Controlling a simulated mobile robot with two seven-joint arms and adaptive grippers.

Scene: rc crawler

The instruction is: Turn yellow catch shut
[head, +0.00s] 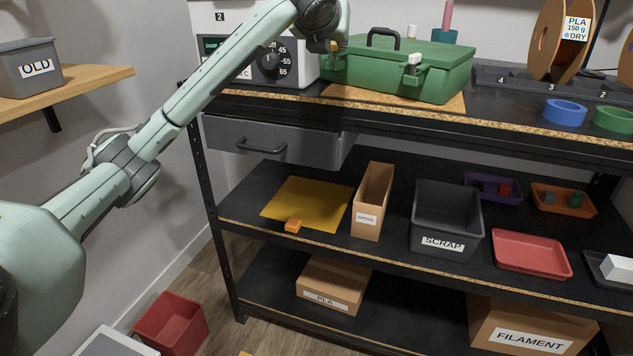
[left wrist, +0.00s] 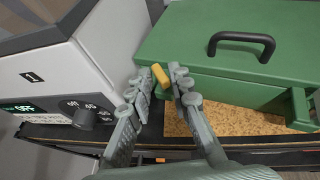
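The green case (head: 440,82) stands on the top shelf, lid down, with a black handle (head: 383,36). It also fills the right of the left wrist view (left wrist: 205,50). The small yellow catch (left wrist: 160,76) sticks out tilted at the case's front left. My left gripper (left wrist: 161,80) has its fingers apart, one on each side of the catch; I cannot tell if they touch it. In the head view my left gripper (head: 335,42) is at the case's left end and mostly hides the catch. A pale catch (head: 414,61) is at the case's front right. My right gripper is not in view.
A white dryer box (head: 297,72) with a dark knob stands close left of the case; it also shows in the left wrist view (left wrist: 65,75). A tan board (head: 350,96) lies under the case. Spools (head: 556,42) and tape rolls (head: 565,112) are at the right.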

